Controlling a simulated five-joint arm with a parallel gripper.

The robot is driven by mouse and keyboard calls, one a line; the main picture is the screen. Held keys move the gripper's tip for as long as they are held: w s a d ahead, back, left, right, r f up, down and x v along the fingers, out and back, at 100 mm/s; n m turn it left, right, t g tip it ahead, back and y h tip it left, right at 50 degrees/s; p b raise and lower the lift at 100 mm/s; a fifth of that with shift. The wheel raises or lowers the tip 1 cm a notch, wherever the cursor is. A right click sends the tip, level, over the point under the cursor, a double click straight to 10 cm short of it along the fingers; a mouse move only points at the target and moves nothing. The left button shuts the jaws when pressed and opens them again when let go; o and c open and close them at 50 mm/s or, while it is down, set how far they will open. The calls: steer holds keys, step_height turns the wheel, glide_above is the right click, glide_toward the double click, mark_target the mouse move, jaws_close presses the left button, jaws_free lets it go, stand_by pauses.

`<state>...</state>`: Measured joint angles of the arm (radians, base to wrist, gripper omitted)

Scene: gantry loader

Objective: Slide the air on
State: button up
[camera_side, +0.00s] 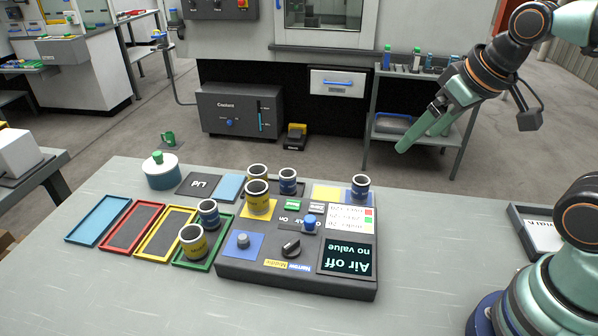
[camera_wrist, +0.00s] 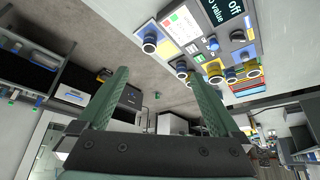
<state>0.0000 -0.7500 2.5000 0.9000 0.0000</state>
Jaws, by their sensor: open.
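A dark control box (camera_side: 245,272) stands on the grey table, its labels upside down in the side view. A blue slider knob (camera_side: 309,222) sits on its top beside a label that appears to read Air and ON; a blue knob also shows in the wrist view (camera_wrist: 212,43). The box's display (camera_side: 346,259) reads "Air off, no value". My gripper (camera_side: 424,136) is open and empty, raised beyond the table's far right side, well apart from the box. Its two green fingers (camera_wrist: 158,75) stand wide apart in the wrist view.
Cups stand around the box, including a yellow-banded cup (camera_side: 257,196) and a blue-banded cup (camera_side: 360,187). A dark rotary knob (camera_side: 291,246) and a grey button (camera_side: 242,240) are near the slider. Colored trays (camera_side: 131,228) lie left; the right tabletop is mostly clear.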

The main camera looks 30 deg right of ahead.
steer(key=c, duration=0.6)
steer(key=n+g, duration=0.2)
steer(key=g, duration=0.4)
glide_above(310, 218)
step_height(310, 218, down, 7)
step_height(310, 218, down, 11)
steer(key=shift+s+f, duration=0.1)
steer(key=shift+f, duration=0.1)
jaws_close()
stand_by(0.7)
